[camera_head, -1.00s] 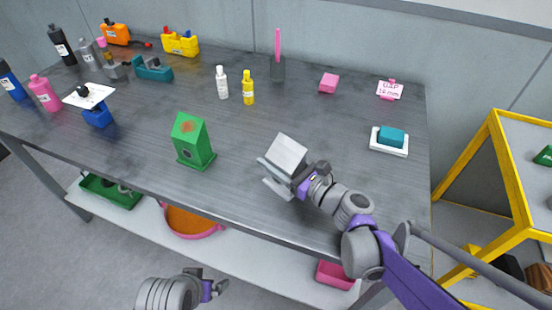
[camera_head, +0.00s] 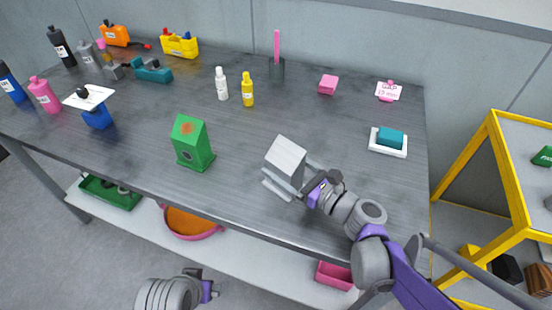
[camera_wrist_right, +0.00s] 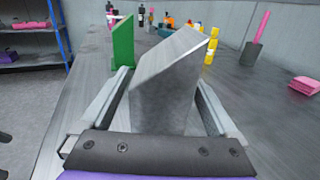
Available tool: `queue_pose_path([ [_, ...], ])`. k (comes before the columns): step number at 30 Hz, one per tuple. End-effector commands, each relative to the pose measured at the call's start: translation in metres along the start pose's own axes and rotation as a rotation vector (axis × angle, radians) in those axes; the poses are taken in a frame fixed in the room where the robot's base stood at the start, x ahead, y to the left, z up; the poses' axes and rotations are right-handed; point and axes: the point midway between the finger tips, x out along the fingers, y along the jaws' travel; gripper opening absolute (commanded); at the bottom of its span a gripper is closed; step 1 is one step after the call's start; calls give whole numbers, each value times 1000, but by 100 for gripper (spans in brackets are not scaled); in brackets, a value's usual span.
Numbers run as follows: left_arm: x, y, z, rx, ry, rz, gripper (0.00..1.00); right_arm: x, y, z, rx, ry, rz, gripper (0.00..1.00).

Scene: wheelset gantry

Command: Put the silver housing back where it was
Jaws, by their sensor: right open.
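The silver housing (camera_head: 286,158), a grey block with a slanted top, stands on the table near its front, right of the green housing (camera_head: 191,143). My right gripper (camera_head: 290,178) is open, with one finger on each side of the silver housing. In the right wrist view the silver housing (camera_wrist_right: 165,85) stands between the two spread fingers of the right gripper (camera_wrist_right: 160,105), with gaps visible beside it. Its lower part is hidden by the gripper body. My left gripper (camera_head: 208,288) hangs in front of the table, away from everything; its jaws cannot be made out.
White (camera_head: 221,84) and yellow (camera_head: 247,90) bottles stand behind. A teal block on a white dish (camera_head: 388,150) lies right, and a pink block (camera_head: 328,84) lies at the back. A yellow-framed stand (camera_head: 470,150) is beyond the right edge. The table between is clear.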

Motion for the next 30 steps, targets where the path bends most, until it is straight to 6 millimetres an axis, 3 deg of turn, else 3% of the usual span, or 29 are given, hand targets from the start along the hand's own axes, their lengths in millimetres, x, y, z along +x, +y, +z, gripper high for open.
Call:
queue_pose_path([
  [6, -5, 0, -2, 0, 2, 0, 100, -50, -1, 1, -2, 1, -5, 95],
  [12, -7, 0, -3, 0, 3, 0, 100, -81, -1, 0, -2, 1, -4, 95],
  [18, -8, 0, -3, 0, 3, 0, 100, -91, 0, 0, -1, 1, -1, 95],
  [30, -8, 0, -3, 0, 3, 0, 100, -91, 0, 0, -1, 0, 0, 95],
])
